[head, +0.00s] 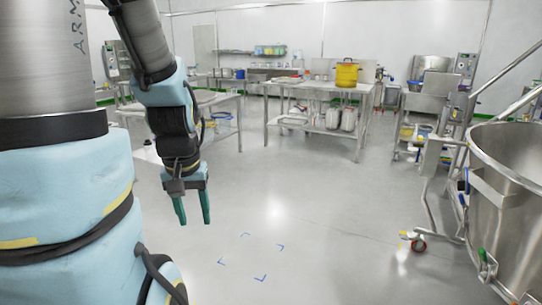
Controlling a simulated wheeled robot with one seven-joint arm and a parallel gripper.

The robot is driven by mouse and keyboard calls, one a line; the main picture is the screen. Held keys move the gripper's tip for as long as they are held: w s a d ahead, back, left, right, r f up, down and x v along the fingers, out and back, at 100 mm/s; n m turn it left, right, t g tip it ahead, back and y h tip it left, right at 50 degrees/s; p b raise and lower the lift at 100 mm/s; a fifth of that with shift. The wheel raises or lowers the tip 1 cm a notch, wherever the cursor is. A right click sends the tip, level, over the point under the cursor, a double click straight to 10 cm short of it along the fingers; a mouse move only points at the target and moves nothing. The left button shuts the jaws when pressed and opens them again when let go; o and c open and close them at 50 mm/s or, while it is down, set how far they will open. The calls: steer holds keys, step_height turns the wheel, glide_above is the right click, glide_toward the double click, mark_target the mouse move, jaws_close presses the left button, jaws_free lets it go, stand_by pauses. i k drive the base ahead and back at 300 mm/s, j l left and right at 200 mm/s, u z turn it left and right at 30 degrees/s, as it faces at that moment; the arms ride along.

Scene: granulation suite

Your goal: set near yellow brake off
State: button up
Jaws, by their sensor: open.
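My gripper (194,217) hangs in mid-air left of centre in the head view. Its two green fingers point down, spread apart with nothing between them. A large steel bowl (510,215) on a wheeled frame stands at the right edge.
Blue corner marks (261,278) lie on the open grey floor ahead. Another table (218,98) is behind my arm. A green-handled part (482,256) is at the bowl's lower left.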

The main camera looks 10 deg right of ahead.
mark_target(404, 235)
steer(key=i+l+z, duration=0.15)
steer(key=i+z, duration=0.2)
steer(key=i, duration=0.3)
steer(key=i+z, duration=0.35)
steer(key=i, duration=0.35)
steer(key=i+j+z, duration=0.3)
steer(key=i, duration=0.3)
steer(key=i+l, duration=0.25)
steer(key=i, duration=0.25)
steer(key=i+l, duration=0.3)
steer(key=i, duration=0.2)
steer(key=i+l, duration=0.25)
steer(key=i, duration=0.25)
steer(key=i+l, duration=0.25)
steer(key=l, duration=0.3)
steer(key=i+l, duration=0.15)
steer(key=l, duration=0.1)
